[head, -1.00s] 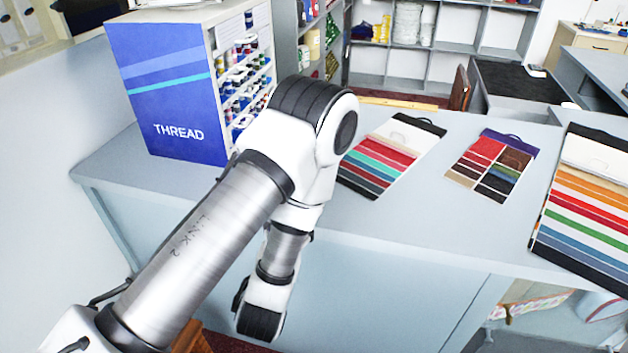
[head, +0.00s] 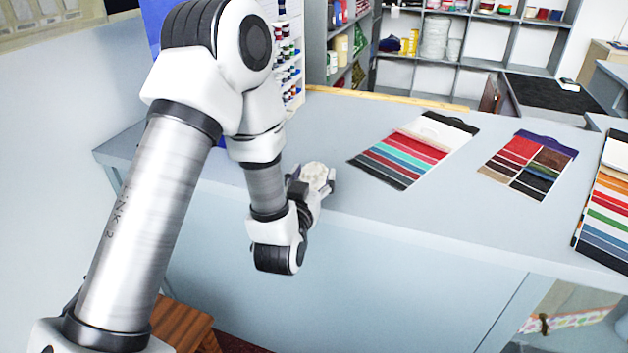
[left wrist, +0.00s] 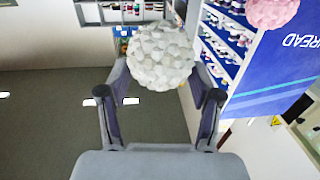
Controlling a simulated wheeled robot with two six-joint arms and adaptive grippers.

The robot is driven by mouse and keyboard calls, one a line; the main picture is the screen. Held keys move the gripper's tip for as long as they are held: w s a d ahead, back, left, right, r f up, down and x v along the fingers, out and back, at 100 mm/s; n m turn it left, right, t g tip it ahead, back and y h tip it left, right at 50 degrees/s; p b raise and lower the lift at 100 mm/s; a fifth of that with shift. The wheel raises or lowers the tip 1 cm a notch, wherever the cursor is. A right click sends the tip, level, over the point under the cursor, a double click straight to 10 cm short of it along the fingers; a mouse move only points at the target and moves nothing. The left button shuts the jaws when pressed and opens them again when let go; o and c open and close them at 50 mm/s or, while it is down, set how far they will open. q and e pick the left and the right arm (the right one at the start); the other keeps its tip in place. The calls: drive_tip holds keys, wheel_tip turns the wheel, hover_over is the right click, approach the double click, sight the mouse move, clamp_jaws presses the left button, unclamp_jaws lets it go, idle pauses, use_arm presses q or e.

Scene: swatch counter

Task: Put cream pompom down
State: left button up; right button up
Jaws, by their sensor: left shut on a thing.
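The cream pompom (head: 316,174) is a pale, knobbly ball. My left gripper (head: 322,186) is shut on it, near the counter's front edge in the head view. In the left wrist view the cream pompom (left wrist: 160,55) sits between the two fingers of my left gripper (left wrist: 160,82). The grey counter (head: 360,215) lies around and behind the gripper in the picture. I cannot tell whether the pompom touches the counter. My right gripper is not in view.
Several swatch cards lie on the counter: a striped one (head: 405,155), a block-patterned one (head: 527,165) and a large striped one (head: 605,210). The thread cabinet (head: 291,60) stands behind my arm. A pink pompom (left wrist: 272,10) shows beside it in the left wrist view.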

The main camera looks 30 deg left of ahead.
use_arm(q)
drive_tip(key=w+a, duration=0.1)
drive_tip(key=w, duration=0.1)
drive_tip(key=w+a+p, duration=0.1)
drive_tip(key=w+a, duration=0.2)
drive_tip(key=w, duration=0.1)
drive_tip(key=shift+w+a+f+p, duration=0.25)
drive_tip(key=shift+w+f+p, duration=0.1)
drive_tip(key=shift+p, duration=0.05)
wheel_tip(320, 180, down, 3)
drive_tip(key=shift+d+r+p, duration=0.1)
drive_tip(key=shift+p, duration=0.3)
drive_tip(key=shift+f, duration=0.25)
drive_tip(key=shift+s+f+b, duration=0.1)
drive_tip(key=shift+b, duration=0.2)
drive_tip(key=o, duration=1)
